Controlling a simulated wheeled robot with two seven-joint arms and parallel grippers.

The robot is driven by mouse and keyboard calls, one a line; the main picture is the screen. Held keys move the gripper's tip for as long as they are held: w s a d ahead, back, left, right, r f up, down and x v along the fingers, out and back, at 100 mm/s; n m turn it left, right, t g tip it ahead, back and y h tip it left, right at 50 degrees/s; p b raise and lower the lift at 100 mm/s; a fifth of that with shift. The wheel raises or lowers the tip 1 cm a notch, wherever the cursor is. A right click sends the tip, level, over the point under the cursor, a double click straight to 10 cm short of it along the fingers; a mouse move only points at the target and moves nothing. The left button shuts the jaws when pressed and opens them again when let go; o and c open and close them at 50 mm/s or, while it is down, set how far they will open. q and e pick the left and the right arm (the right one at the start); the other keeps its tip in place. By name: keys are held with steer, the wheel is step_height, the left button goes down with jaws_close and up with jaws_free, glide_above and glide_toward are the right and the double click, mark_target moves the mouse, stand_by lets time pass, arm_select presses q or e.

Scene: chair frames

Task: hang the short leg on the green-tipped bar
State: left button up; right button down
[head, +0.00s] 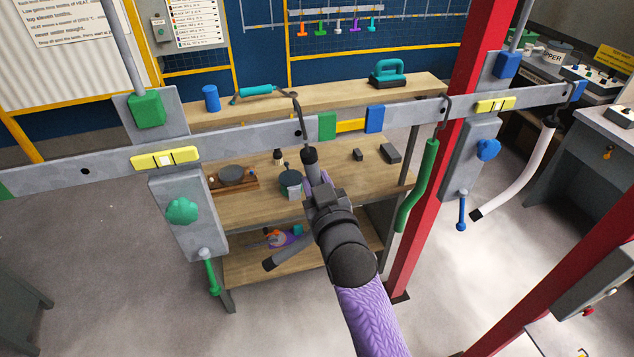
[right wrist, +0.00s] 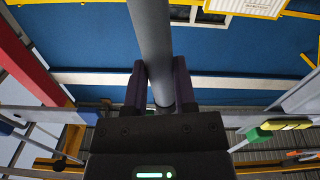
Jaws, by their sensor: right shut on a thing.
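The held leg is a grey tube with dark end caps and a dark wire hook (head: 299,112) at its top. My right gripper (head: 318,182) is shut on this tube; the right wrist view shows the grey tube (right wrist: 152,45) between the two fingers (right wrist: 160,88). Its lower end (head: 285,256) shows below and left of my wrist; its middle is hidden. The green-tipped bar (head: 240,136) is a grey rail ending in a green block (head: 327,126). The hook's curve appears at the rail's top edge, left of the green block; I cannot tell whether it touches. My left gripper is not in view.
A blue-tipped rail (head: 415,107) continues right, with a green leg (head: 417,187) and a white leg (head: 522,180) hanging from it. A red post (head: 467,75) stands beside the green leg. A wooden workbench (head: 235,207) with small items stands behind the rails.

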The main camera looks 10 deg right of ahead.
steer(key=shift+f+b, duration=0.85)
steer(key=shift+f, duration=0.25)
steer(key=shift+c, duration=1.7)
jaws_free()
steer(key=shift+s, duration=0.1)
steer(key=s+p, duration=0.4)
steer(key=s, duration=0.3)
steer(key=shift+s, duration=0.4)
steer(key=shift+d, duration=0.15)
